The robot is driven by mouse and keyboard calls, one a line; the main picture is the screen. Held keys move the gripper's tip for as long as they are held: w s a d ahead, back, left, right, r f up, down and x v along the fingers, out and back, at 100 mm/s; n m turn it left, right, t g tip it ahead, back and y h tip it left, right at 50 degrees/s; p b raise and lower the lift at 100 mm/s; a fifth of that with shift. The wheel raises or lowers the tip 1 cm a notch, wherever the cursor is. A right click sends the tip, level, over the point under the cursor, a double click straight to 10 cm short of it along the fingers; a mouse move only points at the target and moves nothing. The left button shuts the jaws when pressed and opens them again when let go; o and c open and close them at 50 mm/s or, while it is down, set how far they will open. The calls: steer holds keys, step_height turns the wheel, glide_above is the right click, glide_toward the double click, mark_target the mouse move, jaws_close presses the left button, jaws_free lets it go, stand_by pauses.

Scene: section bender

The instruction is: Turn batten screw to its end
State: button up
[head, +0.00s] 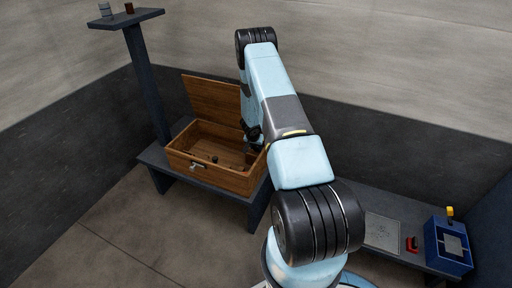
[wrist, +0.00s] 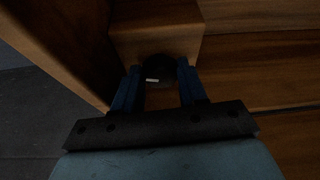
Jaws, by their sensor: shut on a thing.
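The batten screw, seen as a dark round head (wrist: 157,72) with a small pale mark, sits against a wooden block (wrist: 155,32) in the wrist view. My gripper (wrist: 159,68) has its two blue fingers on either side of this head, shut on it. In the head view my gripper (head: 253,140) reaches down into the right end of the open wooden box (head: 208,176). The screw itself is hidden there by the arm and box. Its shank is not visible in either view.
The box lid (head: 212,104) stands open at the back. Small dark items (head: 213,159) lie inside the box, which rests on a dark bench (head: 157,157). A tall stand (head: 146,85) is at left. A blue box (head: 447,246) and red item (head: 411,244) sit at right.

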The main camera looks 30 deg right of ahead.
steer(key=shift+w+a+m, duration=0.1)
steer(key=shift+w+m, duration=0.05)
steer(key=shift+m, duration=0.35)
steer(key=m, duration=0.1)
steer(key=m+g, duration=0.1)
steer(key=shift+w+a+r+m+h, duration=0.1)
steer(key=shift+w+m+h, duration=0.1)
steer(key=shift+m+h, duration=0.2)
steer(key=m, duration=0.1)
steer(key=m+g, duration=0.1)
steer(key=m, duration=0.1)
steer(key=shift+w+m, duration=0.25)
steer(key=shift+m, duration=0.05)
steer(key=m+g, duration=0.1)
steer(key=m, duration=0.2)
steer(key=shift+w+a+m+g, duration=0.1)
steer(key=shift+w+m+g, duration=0.1)
steer(key=shift+m+g, duration=0.15)
steer(key=shift+w+r+m+g, duration=0.15)
steer(key=shift+m+g, duration=0.25)
steer(key=shift+m, duration=0.6)
steer(key=shift+w+f+m+g, duration=0.1)
steer(key=shift+m+g, duration=0.25)
steer(key=shift+m, duration=0.6)
steer(key=o, duration=0.7)
steer(key=shift+o, duration=0.5)
steer(key=shift+s, duration=0.1)
